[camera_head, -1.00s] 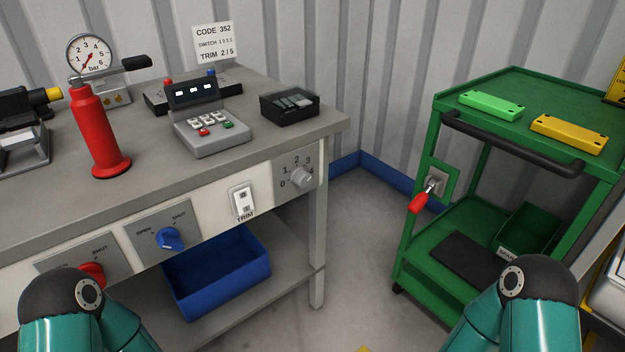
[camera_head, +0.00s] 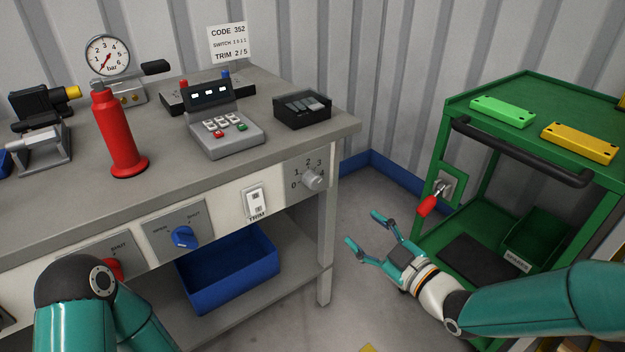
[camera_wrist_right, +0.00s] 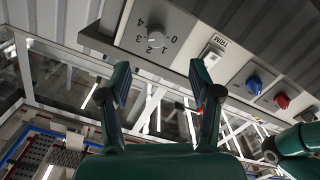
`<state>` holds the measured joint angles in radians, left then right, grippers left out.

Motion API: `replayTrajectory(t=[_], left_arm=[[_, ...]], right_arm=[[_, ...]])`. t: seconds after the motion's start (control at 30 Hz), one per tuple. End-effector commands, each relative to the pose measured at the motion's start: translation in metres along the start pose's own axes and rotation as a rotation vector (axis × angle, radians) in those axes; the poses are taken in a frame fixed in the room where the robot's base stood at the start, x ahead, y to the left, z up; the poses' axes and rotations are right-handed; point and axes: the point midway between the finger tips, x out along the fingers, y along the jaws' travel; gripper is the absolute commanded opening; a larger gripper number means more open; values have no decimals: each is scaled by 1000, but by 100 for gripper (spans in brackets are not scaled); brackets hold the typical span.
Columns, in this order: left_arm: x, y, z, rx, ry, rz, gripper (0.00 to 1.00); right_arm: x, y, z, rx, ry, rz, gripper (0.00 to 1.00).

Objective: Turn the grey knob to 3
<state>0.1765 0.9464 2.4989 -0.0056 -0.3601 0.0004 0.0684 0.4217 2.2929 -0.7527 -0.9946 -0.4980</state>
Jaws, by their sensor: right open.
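The grey knob (camera_head: 315,178) sits on a grey dial plate with the numbers 0 to 4, at the right end of the bench's front panel. I cannot tell surely which number it points at. It also shows in the right wrist view (camera_wrist_right: 156,41), upside down, beyond the fingers. My right gripper (camera_head: 363,229) is open and empty, in front of the panel, below and to the right of the knob and apart from it. In the right wrist view my right gripper (camera_wrist_right: 160,66) has its fingers spread wide below the knob. My left gripper is out of view.
Left of the knob are a white TRIM switch (camera_head: 256,202), a blue knob (camera_head: 183,237) and a partly hidden red knob (camera_head: 112,268). A blue bin (camera_head: 228,283) stands below. A green cart (camera_head: 465,106) with a red-handled lever (camera_head: 428,205) stands at right. A code sign (camera_head: 229,42) stands behind.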

Motion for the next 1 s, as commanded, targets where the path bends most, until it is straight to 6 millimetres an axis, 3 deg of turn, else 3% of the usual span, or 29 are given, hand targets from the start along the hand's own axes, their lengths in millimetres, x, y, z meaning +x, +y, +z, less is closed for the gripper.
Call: replayTrajectory(t=[0.1,0.27,0.8,1.0], left_arm=[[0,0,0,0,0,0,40],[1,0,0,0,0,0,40],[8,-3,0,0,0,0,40],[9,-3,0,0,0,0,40]], right_arm=[[4,7,-20,-59,57,6,64],[22,6,-21,-62,61,4,64],[133,6,-26,-58,57,5,64],[159,6,-27,-57,55,6,64]])
